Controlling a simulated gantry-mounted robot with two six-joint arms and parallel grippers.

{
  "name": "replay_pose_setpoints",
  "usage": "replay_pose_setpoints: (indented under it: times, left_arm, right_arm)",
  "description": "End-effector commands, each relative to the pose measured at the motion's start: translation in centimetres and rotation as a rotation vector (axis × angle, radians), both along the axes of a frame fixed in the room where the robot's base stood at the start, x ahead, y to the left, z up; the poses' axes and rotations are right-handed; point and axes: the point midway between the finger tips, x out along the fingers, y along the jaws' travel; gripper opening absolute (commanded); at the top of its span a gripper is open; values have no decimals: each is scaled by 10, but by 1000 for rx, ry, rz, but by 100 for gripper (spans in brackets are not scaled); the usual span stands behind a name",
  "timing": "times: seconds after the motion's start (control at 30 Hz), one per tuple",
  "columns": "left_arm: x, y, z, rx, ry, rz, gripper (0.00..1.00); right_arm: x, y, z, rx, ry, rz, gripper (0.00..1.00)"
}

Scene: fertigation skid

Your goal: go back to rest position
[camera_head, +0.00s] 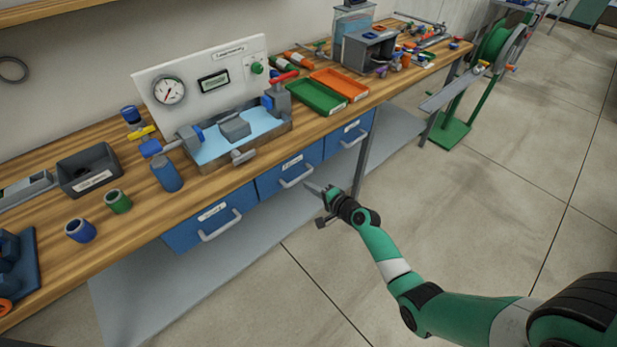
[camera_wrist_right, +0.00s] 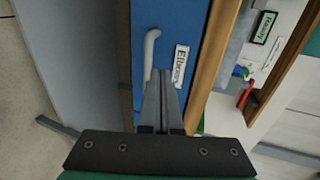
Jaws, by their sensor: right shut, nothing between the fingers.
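My right gripper (camera_head: 316,189) is in front of the bench, off the blue drawers, with its green arm coming in from the lower right. Its fingers are together and hold nothing. In the right wrist view the closed fingers (camera_wrist_right: 163,100) point toward a blue drawer front (camera_wrist_right: 180,45) with a pale bar handle (camera_wrist_right: 150,50) and a label. The fingertips overlap the handle's lower end in that picture; I cannot tell whether they touch it. My left gripper is not in view.
The wooden bench (camera_head: 225,184) carries a gauge panel (camera_head: 200,75), a blue-lined tray, green (camera_head: 318,97) and orange (camera_head: 340,84) trays, a dark bin (camera_head: 88,170) and cups. The three blue drawers appear closed. A grey lower shelf (camera_head: 190,285) runs underneath. The floor (camera_head: 500,190) at right is open.

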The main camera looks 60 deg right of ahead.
Motion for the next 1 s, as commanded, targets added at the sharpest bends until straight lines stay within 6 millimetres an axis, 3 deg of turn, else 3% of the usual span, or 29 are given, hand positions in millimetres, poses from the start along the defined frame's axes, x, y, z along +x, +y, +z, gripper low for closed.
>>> replay_pose_setpoints:
  times: [0.47,0.57,0.63,0.77,0.9,1.0]
  left_arm:
    - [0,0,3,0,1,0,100]
    - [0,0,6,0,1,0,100]
    - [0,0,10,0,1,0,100]
    - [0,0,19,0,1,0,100]
    - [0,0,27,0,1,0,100]
    - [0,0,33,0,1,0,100]
  right_arm:
    - [-2,4,2,0,-1,4,0]
    - [7,15,7,-2,-3,31,0]
    - [25,30,22,-15,-21,75,0]
    - [77,72,90,-85,-110,189,0]
    - [123,127,194,-225,-249,308,0]
    - [140,172,271,-352,-347,382,0]
